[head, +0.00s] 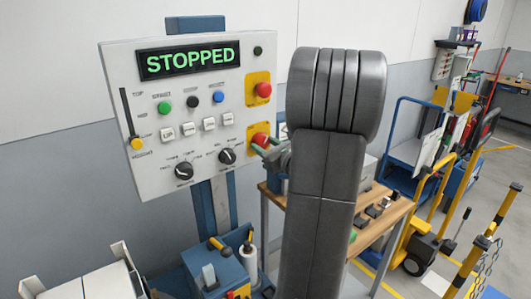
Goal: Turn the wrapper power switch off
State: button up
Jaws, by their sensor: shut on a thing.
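The wrapper's control panel (120,75) is a pale upright board at the left, with a display (188,59) reading STOPPED in green. On its right edge, a red knob on a lower yellow plate (251,129) appears to be the power switch (260,139). The knob's exact turn angle cannot be told. A second red button (264,90) sits on a yellow plate above it. My arm fills the middle of the view and hides what is behind.
The panel also carries black dials (184,171), coloured buttons (191,102) and a lever with a yellow knob (135,143). A blue machine box (215,270) stands below. A wooden bench (380,230) is behind my arm. Blue and yellow carts and yellow-black posts stand at the right.

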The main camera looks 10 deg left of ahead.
jog(key=n+b, duration=0.1)
jog(key=b, duration=0.2)
jog(key=n+b, duration=0.2)
jog(key=b, duration=0.1)
jog(key=shift+f+n, duration=0.3)
jog(key=shift+f, duration=0.05)
jog(key=n+b, duration=0.5)
jog(key=b, duration=0.3)
jog(key=shift+n, duration=0.3)
jog(key=n+b, duration=0.4)
jog(key=b, duration=0.2)
jog(key=shift+r, duration=0.2)
jog(key=n+b, duration=0.1)
jog(key=b, duration=0.1)
jog(key=n+b, duration=0.1)
jog(key=n, duration=0.1)
jog(key=shift+r+b, duration=0.25)
jog(key=shift+b, duration=0.1)
jog(key=o, duration=1)
jog(key=shift+d, duration=0.15)
jog(key=v, duration=1.3)
jog(key=shift+s+d, duration=0.2)
jog(key=shift+s, duration=0.05)
